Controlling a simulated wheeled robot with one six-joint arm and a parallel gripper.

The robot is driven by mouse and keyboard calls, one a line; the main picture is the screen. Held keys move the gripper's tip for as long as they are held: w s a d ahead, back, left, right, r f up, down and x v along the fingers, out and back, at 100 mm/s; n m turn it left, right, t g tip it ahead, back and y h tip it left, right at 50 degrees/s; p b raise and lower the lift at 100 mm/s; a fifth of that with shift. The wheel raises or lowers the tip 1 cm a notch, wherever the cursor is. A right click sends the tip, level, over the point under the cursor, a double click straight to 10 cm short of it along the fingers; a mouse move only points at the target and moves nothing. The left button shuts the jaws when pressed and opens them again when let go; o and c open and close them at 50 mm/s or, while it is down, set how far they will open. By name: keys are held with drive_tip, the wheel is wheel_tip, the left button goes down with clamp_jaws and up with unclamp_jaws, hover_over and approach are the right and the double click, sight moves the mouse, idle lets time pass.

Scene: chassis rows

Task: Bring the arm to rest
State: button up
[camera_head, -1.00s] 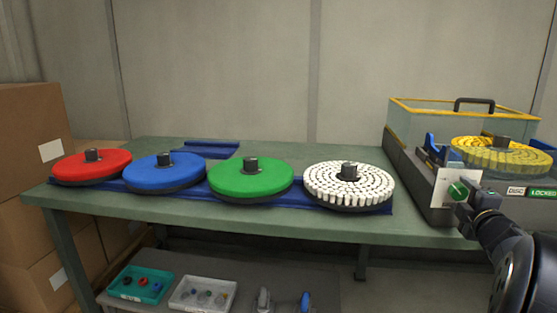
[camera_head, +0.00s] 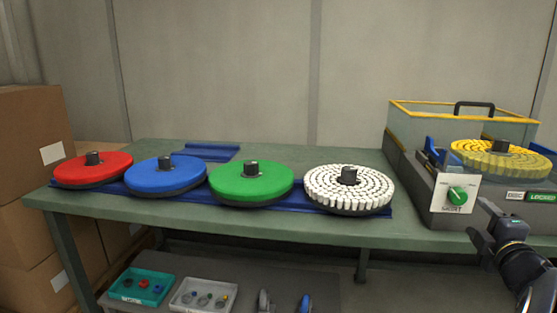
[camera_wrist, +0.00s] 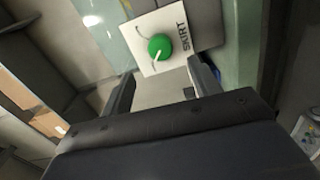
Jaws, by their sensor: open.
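My gripper (camera_head: 484,222) is at the lower right in the head view, in front of the machine on the bench. In the wrist view my gripper (camera_wrist: 162,92) shows its two dark fingers apart with nothing between them. Beyond the fingers is a green knob (camera_head: 457,195) on a white plate labelled SKIRT; the knob also shows in the wrist view (camera_wrist: 160,47). My gripper is apart from the knob, to its lower right in the head view.
Red (camera_head: 93,169), blue (camera_head: 165,175), green (camera_head: 251,182) and white bristled (camera_head: 349,187) discs lie on the green bench (camera_head: 300,226). A yellow disc (camera_head: 502,157) sits on the machine, beside a yellow-rimmed clear guard (camera_head: 463,118). Cardboard boxes (camera_head: 35,165) stand at left; small trays (camera_head: 141,286) lie below.

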sight(461, 199)
drive_tip(key=b+x, duration=0.1)
drive_tip(key=x, duration=0.8)
drive_tip(key=m+p, duration=0.2)
drive_tip(key=shift+s+r+m, duration=0.2)
drive_tip(key=shift+r+m, duration=0.05)
drive_tip(key=shift+m, duration=0.05)
drive_tip(key=m+p, duration=0.5)
drive_tip(key=m, duration=0.1)
drive_tip(key=shift+f, duration=0.1)
drive_tip(key=m+p, duration=0.9)
drive_tip(key=p, duration=0.1)
drive_tip(key=shift+f+b+v, duration=0.25)
drive_tip(key=shift+b+v, duration=0.1)
drive_tip(key=shift+v, duration=0.9)
drive_tip(key=shift+s+a, duration=0.15)
drive_tip(key=shift+s, duration=0.25)
drive_tip(key=shift+a, duration=0.1)
